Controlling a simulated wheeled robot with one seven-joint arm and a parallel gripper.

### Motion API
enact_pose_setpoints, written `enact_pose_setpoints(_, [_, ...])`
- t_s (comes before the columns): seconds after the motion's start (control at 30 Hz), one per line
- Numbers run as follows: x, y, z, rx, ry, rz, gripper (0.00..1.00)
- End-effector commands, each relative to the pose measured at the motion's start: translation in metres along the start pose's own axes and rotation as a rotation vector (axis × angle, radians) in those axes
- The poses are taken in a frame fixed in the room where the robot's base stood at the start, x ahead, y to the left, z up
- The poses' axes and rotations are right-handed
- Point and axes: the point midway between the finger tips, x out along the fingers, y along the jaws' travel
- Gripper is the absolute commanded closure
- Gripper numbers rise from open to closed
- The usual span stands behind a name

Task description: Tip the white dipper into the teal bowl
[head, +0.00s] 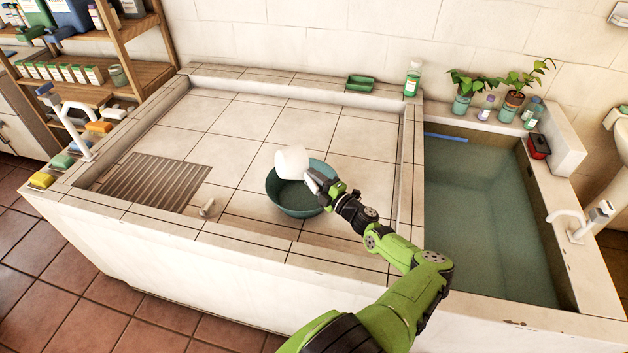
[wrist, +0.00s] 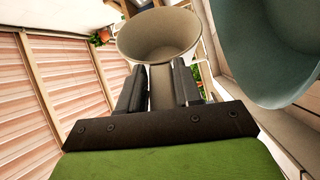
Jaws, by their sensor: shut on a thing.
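The white dipper (head: 292,160) is held over the back part of the teal bowl (head: 297,209) in the head view. My gripper (head: 322,186) is shut on the dipper's handle, at the bowl's right side. In the wrist view the dipper (wrist: 160,38) shows its round open mouth, with its handle between the two fingers of my gripper (wrist: 160,85). The teal bowl (wrist: 265,50) fills the upper right of the wrist view. The dipper looks tilted in the head view. The bowl stands on the tiled basin floor.
A ribbed drain board (head: 155,183) and a small grey cylinder (head: 207,207) lie left of the bowl. A water-filled tank (head: 480,220) is at the right. A green soap dish (head: 360,83) and bottle (head: 412,79) stand on the back ledge. The tiles behind the bowl are clear.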

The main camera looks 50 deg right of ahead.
Motion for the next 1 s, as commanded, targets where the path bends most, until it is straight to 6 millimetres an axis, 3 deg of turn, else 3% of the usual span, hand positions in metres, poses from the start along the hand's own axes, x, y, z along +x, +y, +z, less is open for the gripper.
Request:
enact_pose_setpoints(0.3, [0.001,0.005,-0.001,-0.031,0.0,-0.012,0.97])
enact_pose_setpoints(0.53, [0.003,0.031,-0.007,-0.38,0.004,-0.142,0.97])
enact_pose_setpoints(0.8, [0.003,0.036,-0.009,-0.599,0.004,-0.223,0.97])
enact_pose_setpoints(1.0, [0.006,0.059,-0.014,-0.909,0.009,-0.337,0.97])
